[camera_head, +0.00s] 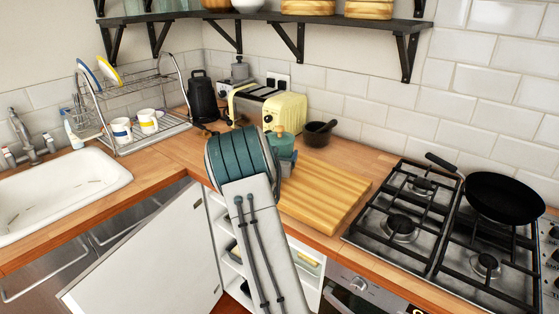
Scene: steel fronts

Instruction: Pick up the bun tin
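I cannot make out a bun tin for certain in the head view. An open low cupboard (311,283) under the worktop holds a few small items, one of them yellowish (307,259), too small and too covered to name. My arm rises from the bottom middle and hides much of this cupboard. My gripper is not visible, so its state and anything in it cannot be seen.
A wooden board (322,194) lies on the worktop beside the hob (405,220), which carries a black pan (503,197). The yellow toaster (286,113) and dark mortar (317,138) stand behind. A white cupboard door (155,262) stands open below the sink (60,190).

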